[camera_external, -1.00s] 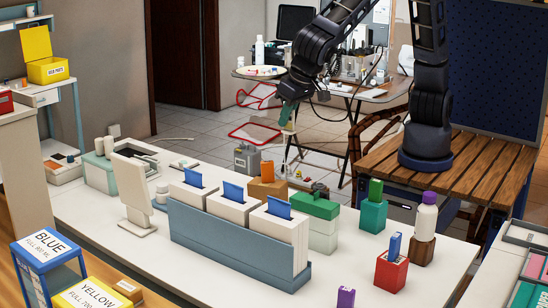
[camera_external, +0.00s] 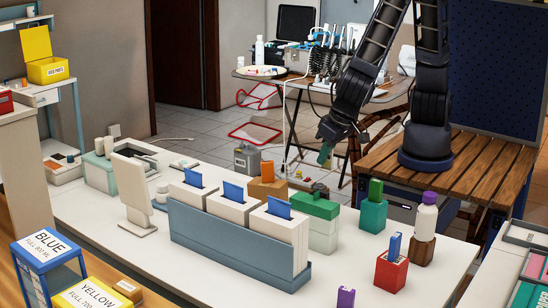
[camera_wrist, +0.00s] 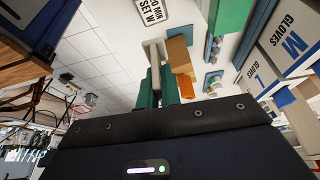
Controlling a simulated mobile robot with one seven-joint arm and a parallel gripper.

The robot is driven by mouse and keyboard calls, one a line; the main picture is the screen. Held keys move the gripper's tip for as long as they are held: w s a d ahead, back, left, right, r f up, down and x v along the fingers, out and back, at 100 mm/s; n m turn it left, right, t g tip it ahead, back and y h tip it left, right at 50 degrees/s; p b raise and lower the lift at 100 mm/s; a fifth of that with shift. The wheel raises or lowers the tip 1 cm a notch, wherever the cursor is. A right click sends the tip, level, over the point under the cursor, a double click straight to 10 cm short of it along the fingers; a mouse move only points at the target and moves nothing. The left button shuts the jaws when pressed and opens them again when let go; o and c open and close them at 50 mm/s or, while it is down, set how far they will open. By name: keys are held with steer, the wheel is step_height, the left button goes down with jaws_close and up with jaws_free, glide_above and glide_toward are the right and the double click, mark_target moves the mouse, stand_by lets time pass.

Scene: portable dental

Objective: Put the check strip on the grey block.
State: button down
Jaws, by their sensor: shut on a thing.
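In the external view the strip is too small to make out.
The white counter (camera_external: 110,222) holds a tan block with an orange piece (camera_external: 267,186), a blue-grey rack (camera_external: 235,245) of white boxes, a green-topped box (camera_external: 315,218), a teal block (camera_external: 373,215) and a red block (camera_external: 391,272).

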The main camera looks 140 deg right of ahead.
steer(key=shift+f, duration=4.65)
steer(key=shift+f, duration=0.1)
steer(key=c, duration=1.6)
jaws_free()
